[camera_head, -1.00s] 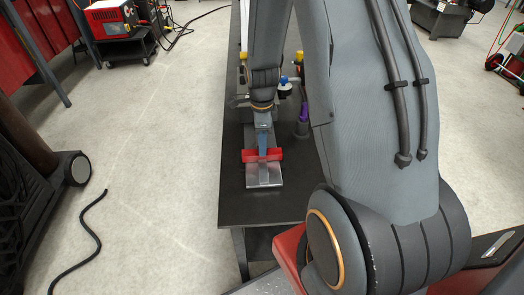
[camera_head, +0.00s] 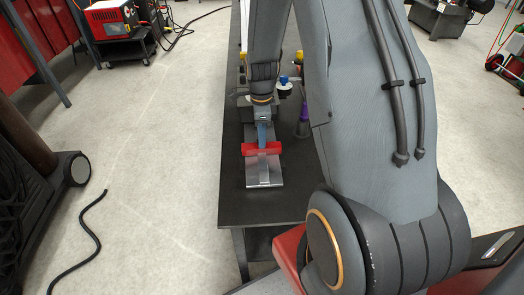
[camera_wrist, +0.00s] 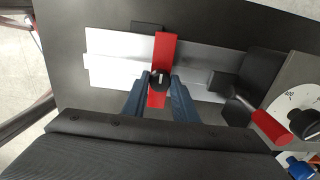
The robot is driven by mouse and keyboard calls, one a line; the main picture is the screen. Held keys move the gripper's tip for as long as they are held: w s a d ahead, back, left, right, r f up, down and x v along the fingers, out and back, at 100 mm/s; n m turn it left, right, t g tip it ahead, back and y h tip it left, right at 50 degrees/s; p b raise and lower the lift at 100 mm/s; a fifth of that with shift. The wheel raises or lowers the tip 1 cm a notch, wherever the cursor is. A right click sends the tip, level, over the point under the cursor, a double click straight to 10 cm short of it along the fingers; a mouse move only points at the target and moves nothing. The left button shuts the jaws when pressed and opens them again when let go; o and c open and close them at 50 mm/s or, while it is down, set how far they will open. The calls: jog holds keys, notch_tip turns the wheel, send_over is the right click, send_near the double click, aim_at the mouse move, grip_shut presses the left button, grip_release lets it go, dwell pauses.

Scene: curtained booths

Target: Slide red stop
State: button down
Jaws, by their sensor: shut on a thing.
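The red stop (camera_head: 262,148) is a flat red bar lying across a silver metal rail (camera_head: 264,177) on the dark table. In the wrist view the red stop (camera_wrist: 165,48) crosses the rail (camera_wrist: 105,58) and carries a round black knob (camera_wrist: 160,79) with a light mark. My gripper (camera_wrist: 161,84) has its two blue-grey fingers on either side of this knob, shut on it. In the head view my gripper (camera_head: 262,140) reaches down to the stop from the far side. The fingertips' contact is partly hidden there.
A dark block (camera_wrist: 258,77) sits at the rail's right end in the wrist view, with a red-handled part (camera_wrist: 270,126) and a white dial (camera_wrist: 298,103) beyond. A purple item (camera_head: 303,122) stands to the right. The table's near end (camera_head: 257,212) is bare.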

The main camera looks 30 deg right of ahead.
jog(key=shift+w+d+r, duration=0.1)
jog(key=shift+w+d, duration=0.1)
jog(key=shift+w, duration=0.3)
jog(key=shift+w+d, duration=0.2)
jog(key=shift+w, duration=0.25)
jog(key=c, duration=1.4)
grip_release()
jog(key=shift+s, duration=0.1)
jog(key=shift+a, duration=0.1)
jog(key=shift+r, duration=0.1)
jog(key=shift+s+r+p, duration=0.15)
jog(key=shift+r+p, duration=1.85)
jog(key=shift+r, duration=0.85)
